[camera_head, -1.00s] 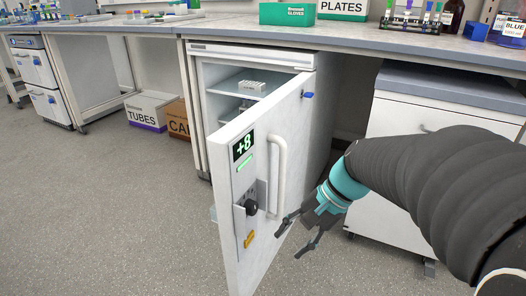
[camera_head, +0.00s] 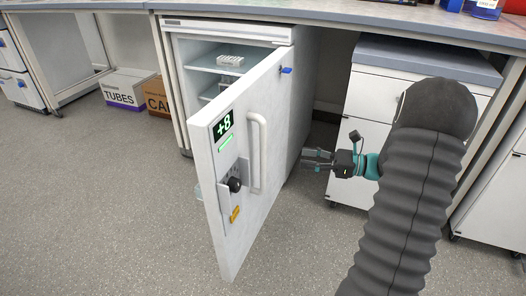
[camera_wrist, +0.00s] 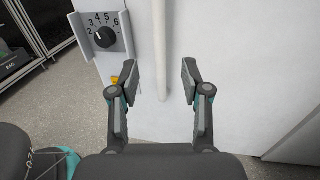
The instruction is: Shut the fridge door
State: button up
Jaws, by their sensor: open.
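The white fridge (camera_head: 225,30) stands under the bench with its door (camera_head: 270,115) swung wide open toward me. The door's outer face carries a "+8" display, a dial (camera_head: 235,184) and a vertical white bar handle (camera_head: 256,150). My gripper (camera_head: 304,159) is open and empty, to the right of the handle in the head view. In the wrist view my open gripper (camera_wrist: 160,82) faces the door (camera_wrist: 225,50), with the handle (camera_wrist: 160,45) lying between the fingers in the picture. I cannot tell how far it is from the handle; no contact shows.
A white drawer cabinet (camera_head: 370,100) stands right of the fridge, close behind my gripper. Boxes marked TUBES (camera_head: 128,90) and CA (camera_head: 157,97) sit under the bench at left. Inside the fridge, a small white rack (camera_head: 231,60) rests on a shelf. The floor in front is clear.

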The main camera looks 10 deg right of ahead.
aim_at(263, 152)
jog(key=x, duration=1.3)
jog(key=shift+w+a, duration=0.15)
jog(key=shift+a, duration=0.15)
grip_shut()
